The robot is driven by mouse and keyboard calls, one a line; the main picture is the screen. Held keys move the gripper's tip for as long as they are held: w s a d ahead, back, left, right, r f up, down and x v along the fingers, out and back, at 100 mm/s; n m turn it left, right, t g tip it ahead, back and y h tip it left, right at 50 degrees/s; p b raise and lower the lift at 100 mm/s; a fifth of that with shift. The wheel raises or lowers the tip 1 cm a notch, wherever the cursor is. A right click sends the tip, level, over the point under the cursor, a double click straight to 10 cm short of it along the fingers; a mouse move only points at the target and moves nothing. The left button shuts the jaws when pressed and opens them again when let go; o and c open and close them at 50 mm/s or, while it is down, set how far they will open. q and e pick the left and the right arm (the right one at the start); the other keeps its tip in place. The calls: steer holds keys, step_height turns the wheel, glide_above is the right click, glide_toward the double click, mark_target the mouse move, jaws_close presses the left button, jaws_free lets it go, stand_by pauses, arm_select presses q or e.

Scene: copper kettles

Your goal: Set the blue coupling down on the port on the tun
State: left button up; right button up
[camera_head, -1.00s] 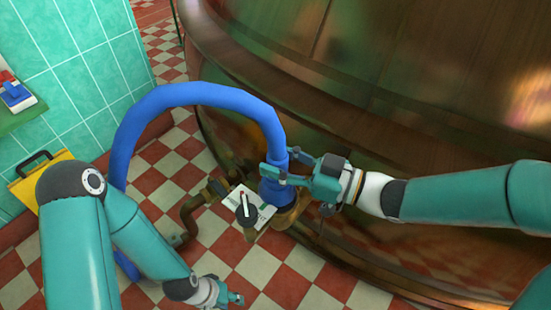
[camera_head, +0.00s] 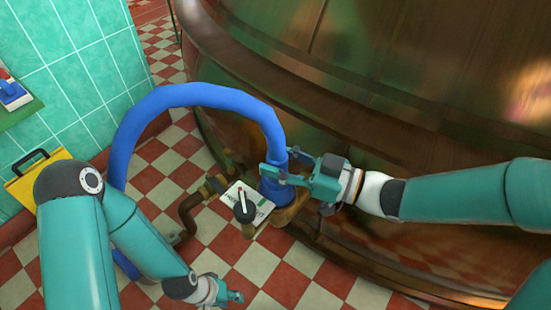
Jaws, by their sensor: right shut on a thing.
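The blue coupling (camera_head: 273,190) is at the end of a thick blue hose (camera_head: 196,94) that arches over from the left. My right gripper (camera_head: 282,168) is shut on the coupling from the right. The brass port (camera_head: 292,212) sticks out low from the copper tun (camera_head: 400,120). The coupling's lower end is right at the port and hides its mouth; I cannot tell whether they touch or a small gap is left. My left gripper (camera_head: 232,297) is low at the bottom, apart from the coupling, and its fingers are too small to read.
A yellow caddy (camera_head: 30,180) stands by the green tiled wall. A green shelf (camera_head: 20,113) is at left. The checkered floor (camera_head: 290,285) is clear in front.

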steer(key=o, duration=1.1)
steer(key=shift+o, duration=0.2)
steer(key=shift+d, duration=0.1)
steer(key=v, duration=1.2)
